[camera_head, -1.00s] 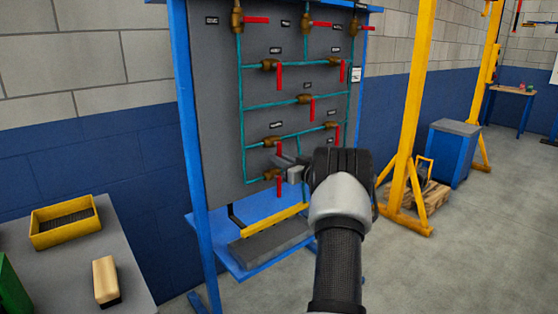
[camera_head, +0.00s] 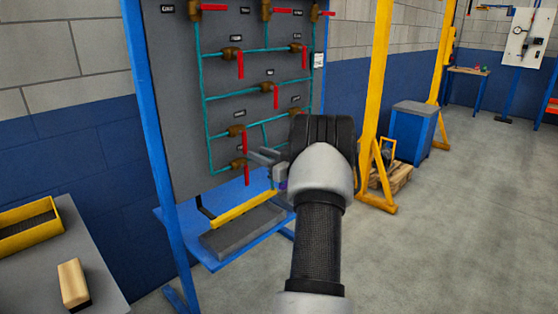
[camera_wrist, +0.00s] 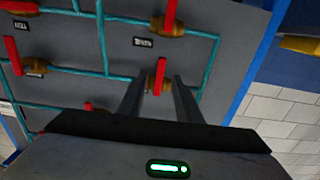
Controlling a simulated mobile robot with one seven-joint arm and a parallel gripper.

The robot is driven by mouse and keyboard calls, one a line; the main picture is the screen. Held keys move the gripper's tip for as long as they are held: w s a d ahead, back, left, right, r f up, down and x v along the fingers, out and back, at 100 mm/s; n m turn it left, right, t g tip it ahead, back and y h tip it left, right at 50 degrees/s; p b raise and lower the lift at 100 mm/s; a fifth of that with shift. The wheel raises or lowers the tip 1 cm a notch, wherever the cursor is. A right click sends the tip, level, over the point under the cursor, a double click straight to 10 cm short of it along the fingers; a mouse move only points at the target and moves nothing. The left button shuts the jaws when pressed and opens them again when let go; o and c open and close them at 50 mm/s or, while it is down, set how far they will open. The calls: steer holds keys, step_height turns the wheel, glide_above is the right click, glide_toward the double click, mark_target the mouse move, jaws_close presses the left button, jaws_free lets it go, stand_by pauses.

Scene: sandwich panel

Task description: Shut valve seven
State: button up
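The grey panel (camera_head: 185,105) carries teal pipes with several brass valves with red handles. Small labels sit by the valves, but I cannot read them, so I cannot tell which is valve seven. In the head view, a low valve (camera_head: 240,165) with its red handle hanging down is left of my gripper (camera_head: 266,161). In the wrist view, my gripper (camera_wrist: 157,92) has its two fingers apart. A red valve handle (camera_wrist: 158,75) shows between and beyond them; I cannot tell whether they touch it. My wrist hides the panel's lower right.
A blue frame (camera_head: 153,120) holds the panel, with a yellow bar (camera_head: 243,210) and grey block (camera_head: 240,232) below. A table (camera_head: 85,250) with a yellow bin (camera_head: 50,213) and brush (camera_head: 73,284) is at left. A yellow post (camera_head: 375,100) stands right.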

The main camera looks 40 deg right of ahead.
steer(key=s+p, duration=0.1)
steer(key=s, duration=0.8)
steer(key=shift+s+d, duration=0.15)
steer(key=shift+s, duration=0.05)
